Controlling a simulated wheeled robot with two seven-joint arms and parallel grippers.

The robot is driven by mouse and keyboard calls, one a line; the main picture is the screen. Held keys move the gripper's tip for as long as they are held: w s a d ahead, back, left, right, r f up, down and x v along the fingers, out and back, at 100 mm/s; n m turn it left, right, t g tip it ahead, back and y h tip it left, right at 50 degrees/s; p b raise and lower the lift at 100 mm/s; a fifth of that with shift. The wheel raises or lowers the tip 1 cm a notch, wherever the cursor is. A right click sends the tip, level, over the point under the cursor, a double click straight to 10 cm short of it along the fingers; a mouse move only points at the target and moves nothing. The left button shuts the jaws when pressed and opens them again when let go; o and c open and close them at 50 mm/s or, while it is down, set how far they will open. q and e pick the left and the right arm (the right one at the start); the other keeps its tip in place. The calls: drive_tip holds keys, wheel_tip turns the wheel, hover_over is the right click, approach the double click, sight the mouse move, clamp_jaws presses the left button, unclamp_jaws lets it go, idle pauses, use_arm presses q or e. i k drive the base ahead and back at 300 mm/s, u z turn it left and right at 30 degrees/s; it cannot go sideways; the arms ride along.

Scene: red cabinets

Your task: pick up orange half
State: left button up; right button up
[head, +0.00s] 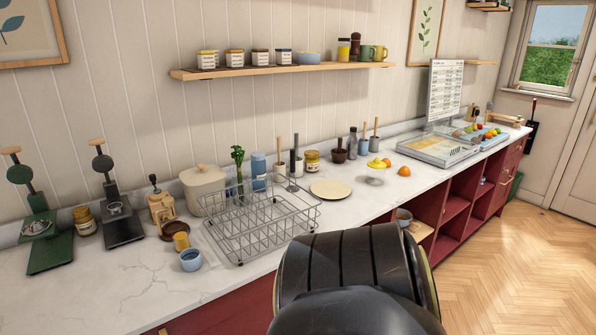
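Two small orange fruit pieces lie on the white counter (345,206) in the head view, near a small glass stand (375,180) that holds something yellow. The nearer orange piece (404,171) is on the counter right of the stand. The other orange piece (386,162) is just behind it, close to the yellow thing. They are too small to tell which is a cut half. Neither of my grippers is in view. A large black part of my own body fills the bottom middle and hides the counter front there.
A wire dish rack (262,225) stands on the counter left of the stand, with a round pale plate (330,189) between them. A display case (437,149) with a menu board stands to the right. Red open cabinets (455,210) are below. The wooden floor at right is clear.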

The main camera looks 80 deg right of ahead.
sight(404, 171)
drive_tip(key=k, duration=0.45)
drive_tip(key=z, duration=2.95)
